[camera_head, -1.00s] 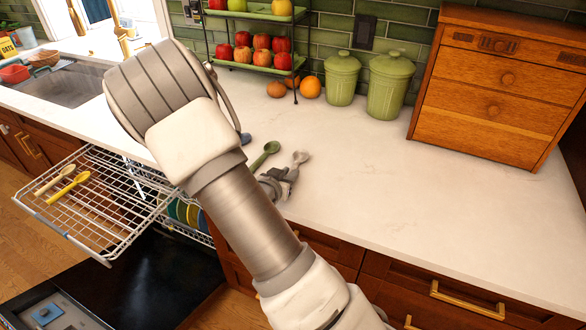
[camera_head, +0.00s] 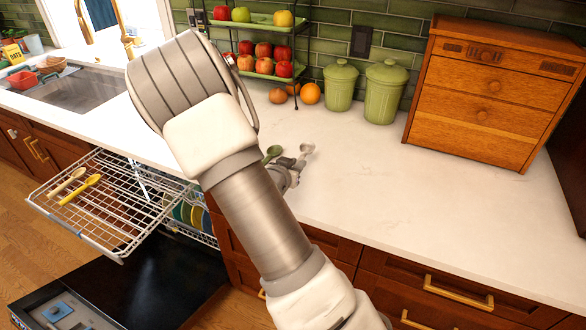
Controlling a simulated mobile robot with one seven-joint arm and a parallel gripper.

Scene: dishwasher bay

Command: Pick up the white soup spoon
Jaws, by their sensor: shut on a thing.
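The white soup spoon (camera_head: 306,149) shows its pale bowl above the counter, with its handle end at my gripper. My gripper (camera_head: 297,162) is shut on the spoon, partly hidden behind my own arm. Whether the spoon is clear of the counter is hard to tell. A green spoon (camera_head: 272,153) is just left of my gripper, its lower part hidden by the arm and gripper.
The white counter (camera_head: 400,205) is clear to the right. Green canisters (camera_head: 385,92), oranges and a fruit rack (camera_head: 262,90) stand behind, with a wooden drawer box (camera_head: 490,95) at right. The pulled-out dishwasher rack (camera_head: 105,205) holds two spoons at left.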

